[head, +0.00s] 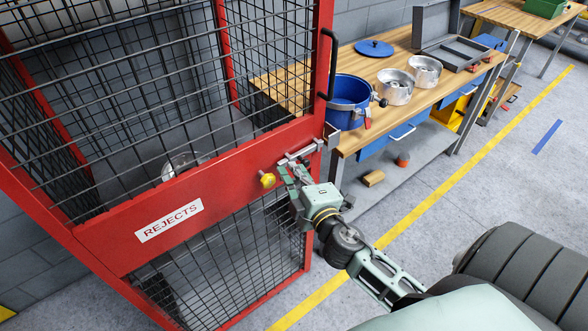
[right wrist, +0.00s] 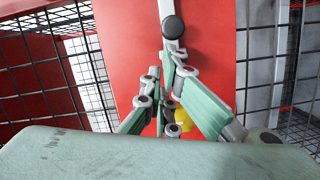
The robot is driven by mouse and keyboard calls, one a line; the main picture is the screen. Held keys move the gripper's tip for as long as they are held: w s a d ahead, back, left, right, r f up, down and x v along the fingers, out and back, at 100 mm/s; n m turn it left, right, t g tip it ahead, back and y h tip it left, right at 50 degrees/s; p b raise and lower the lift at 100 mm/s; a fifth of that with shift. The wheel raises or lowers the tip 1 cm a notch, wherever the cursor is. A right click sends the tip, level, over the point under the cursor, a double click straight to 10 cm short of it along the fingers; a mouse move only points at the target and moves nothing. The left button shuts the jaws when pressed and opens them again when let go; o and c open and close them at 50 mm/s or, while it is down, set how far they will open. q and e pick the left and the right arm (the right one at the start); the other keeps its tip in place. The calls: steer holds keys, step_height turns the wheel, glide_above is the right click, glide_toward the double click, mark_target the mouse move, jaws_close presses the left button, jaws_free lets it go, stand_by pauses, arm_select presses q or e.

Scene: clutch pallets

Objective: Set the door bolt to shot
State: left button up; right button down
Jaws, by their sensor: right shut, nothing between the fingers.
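The door bolt (head: 304,152) is a silver bar on the red cage door (head: 225,190), near the door's right edge. In the right wrist view the bolt (right wrist: 172,10) is a pale bar with a round black knob (right wrist: 172,28) at its near end. I cannot tell whether the bolt reaches into its keeper on the frame. My right gripper (head: 287,172) is shut and empty, just below the bolt's knob end; its green fingers (right wrist: 165,72) point at the bolt in the wrist view. Whether they touch it is unclear. My left gripper is not in view.
A yellow knob (head: 267,180) sits on the door left of the gripper. A white REJECTS label (head: 169,220) is further left. A black upright handle (head: 331,62) stands above the bolt. A wooden bench (head: 445,70) with a blue pot (head: 348,102) stands right of the cage.

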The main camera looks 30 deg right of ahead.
mark_target(308, 162)
steer(key=d, duration=0.4)
steer(key=shift+w, duration=0.15)
steer(key=shift+w+d, duration=0.1)
steer(key=shift+d, duration=0.15)
steer(key=shift+r, duration=0.1)
